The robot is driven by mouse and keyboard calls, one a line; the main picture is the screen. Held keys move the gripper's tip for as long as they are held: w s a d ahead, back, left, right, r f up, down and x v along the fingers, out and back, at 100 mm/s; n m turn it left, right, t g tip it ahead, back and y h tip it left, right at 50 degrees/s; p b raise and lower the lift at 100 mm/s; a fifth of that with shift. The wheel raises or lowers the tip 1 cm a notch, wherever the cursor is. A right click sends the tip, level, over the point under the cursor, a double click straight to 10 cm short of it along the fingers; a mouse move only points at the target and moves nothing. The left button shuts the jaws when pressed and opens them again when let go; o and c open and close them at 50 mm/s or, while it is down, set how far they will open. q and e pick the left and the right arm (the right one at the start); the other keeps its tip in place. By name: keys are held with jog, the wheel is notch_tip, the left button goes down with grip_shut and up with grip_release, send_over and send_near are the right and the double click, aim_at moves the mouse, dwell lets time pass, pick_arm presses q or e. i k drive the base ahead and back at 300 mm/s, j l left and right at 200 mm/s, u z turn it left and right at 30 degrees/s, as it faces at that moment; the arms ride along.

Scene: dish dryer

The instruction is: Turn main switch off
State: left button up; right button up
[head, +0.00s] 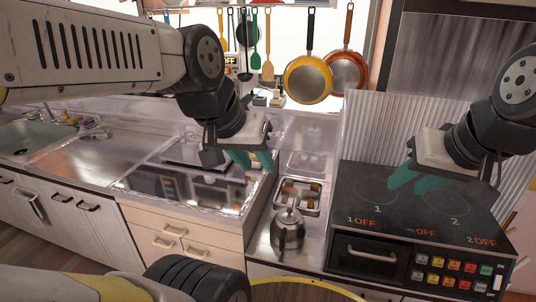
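A white rocker switch (497,280) is at the right end of the cooker's front panel, with small ON and OFF marks by it. Its position is too small to tell. The black cooker (350,222) shows orange OFF displays on its top. My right gripper (412,179) has teal fingers apart and empty, over the cooker's back left part, up and left of the switch. My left gripper (250,162) has teal fingers that look apart and empty, over the counter by the glossy covered unit (195,190), far left of the switch.
Several coloured buttons (450,265) sit left of the switch. A kettle (288,228) stands left of the cooker, before a small tray (298,196). Pans (307,78) and utensils hang behind. A round yellow-rimmed top (300,283) is in front.

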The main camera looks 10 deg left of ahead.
aim_at(497, 283)
jog(key=z, duration=1.3)
